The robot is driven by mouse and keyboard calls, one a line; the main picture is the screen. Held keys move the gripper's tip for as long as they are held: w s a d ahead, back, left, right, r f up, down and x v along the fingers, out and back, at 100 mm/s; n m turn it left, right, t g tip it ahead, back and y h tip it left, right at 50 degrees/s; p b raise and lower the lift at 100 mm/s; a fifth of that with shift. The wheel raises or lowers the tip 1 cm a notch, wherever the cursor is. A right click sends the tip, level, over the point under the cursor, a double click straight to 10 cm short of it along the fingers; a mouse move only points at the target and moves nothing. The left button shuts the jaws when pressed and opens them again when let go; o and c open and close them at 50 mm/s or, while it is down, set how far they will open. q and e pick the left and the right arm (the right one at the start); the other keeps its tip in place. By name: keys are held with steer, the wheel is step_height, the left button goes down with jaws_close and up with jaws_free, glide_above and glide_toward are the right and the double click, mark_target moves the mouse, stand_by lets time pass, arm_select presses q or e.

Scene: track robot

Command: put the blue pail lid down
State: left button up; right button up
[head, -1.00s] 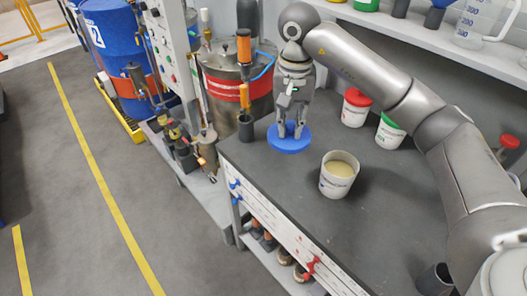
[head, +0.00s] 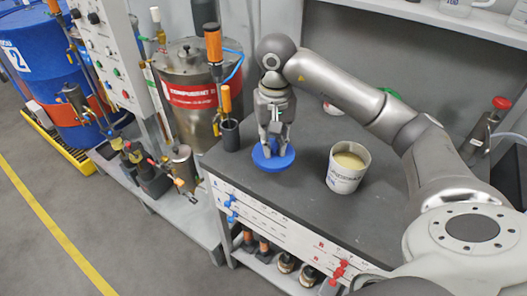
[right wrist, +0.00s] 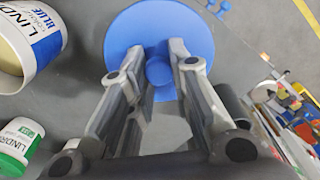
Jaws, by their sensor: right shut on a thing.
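The blue pail lid (head: 284,161) is a flat disc with a round knob, at the left part of the dark bench top (head: 300,195). My right gripper (head: 272,150) points down at it and is shut on its knob; the right wrist view shows the fingers on both sides of the knob of the lid (right wrist: 125,35). The lid looks level, at or just above the bench; I cannot tell whether it touches. An open white pail (head: 347,168) with pale contents stands to the right of the lid. My left gripper is not in view.
A dark cup (head: 229,134) stands left of the lid at the bench edge. A green-labelled pail (right wrist: 16,146) shows in the right wrist view. A steel drum with a red band (head: 190,95) stands left of the bench. Bench top in front of the lid is clear.

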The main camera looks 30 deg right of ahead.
steer(key=w+f, duration=0.2)
steer(key=w+d+f+p, duration=0.1)
steer(key=w+f, duration=0.2)
steer(key=shift+w+d+f, duration=0.2)
steer(key=shift+w+f, duration=0.15)
steer(key=shift+f, duration=0.2)
step_height(320, 180, down, 3)
steer(key=shift+w+r+p, duration=0.1)
steer(key=shift+p, duration=0.7)
steer(key=shift+f, duration=0.25)
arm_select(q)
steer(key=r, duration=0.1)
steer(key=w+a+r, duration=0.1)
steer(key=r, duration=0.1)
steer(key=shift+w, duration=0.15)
arm_select(e)
steer(key=shift+f, duration=0.2)
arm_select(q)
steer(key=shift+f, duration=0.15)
arm_select(e)
steer(key=o, duration=0.8)
steer(key=shift+o, duration=0.2)
